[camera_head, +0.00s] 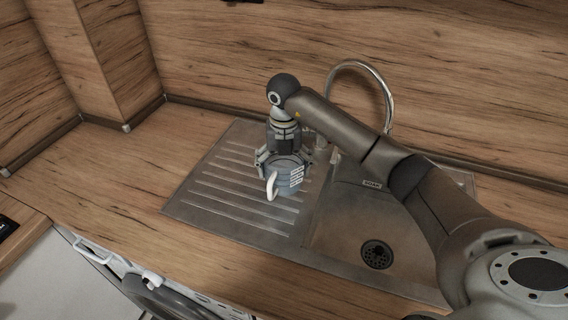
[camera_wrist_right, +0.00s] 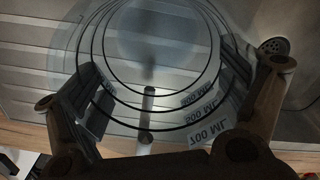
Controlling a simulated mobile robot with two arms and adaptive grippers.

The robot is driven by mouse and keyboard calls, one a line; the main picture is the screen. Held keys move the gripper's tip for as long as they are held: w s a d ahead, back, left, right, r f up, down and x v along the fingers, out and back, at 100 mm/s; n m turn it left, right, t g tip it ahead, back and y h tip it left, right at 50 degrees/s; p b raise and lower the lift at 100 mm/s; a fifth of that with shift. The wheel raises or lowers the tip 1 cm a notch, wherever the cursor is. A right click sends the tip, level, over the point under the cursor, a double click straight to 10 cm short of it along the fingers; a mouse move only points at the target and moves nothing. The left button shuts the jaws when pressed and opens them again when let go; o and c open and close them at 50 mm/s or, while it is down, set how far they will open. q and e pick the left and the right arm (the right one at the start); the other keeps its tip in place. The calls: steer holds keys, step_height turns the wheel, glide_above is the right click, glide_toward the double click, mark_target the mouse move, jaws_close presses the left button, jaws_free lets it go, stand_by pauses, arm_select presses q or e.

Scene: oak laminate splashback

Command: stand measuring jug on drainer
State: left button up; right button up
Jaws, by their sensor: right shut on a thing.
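My right gripper (camera_head: 283,161) comes from above and is shut on the jug. In the right wrist view, the jug (camera_wrist_right: 150,128) shows its ring lines and mirrored volume print between the fingers (camera_wrist_right: 182,85), with the drainer's ribs (camera_wrist_right: 30,62) visible beyond it. My left gripper is out of view.
The sink bowl (camera_head: 345,235) with its drain (camera_head: 377,254) lies right of the drainer. A curved tap (camera_head: 362,66) stands behind. The wooden worktop (camera_head: 145,200) to the left is clear. An open appliance with a white rack (camera_head: 95,250) is at lower left.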

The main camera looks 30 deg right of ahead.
steer(key=shift+f, duration=0.15)
steer(key=o, duration=0.8)
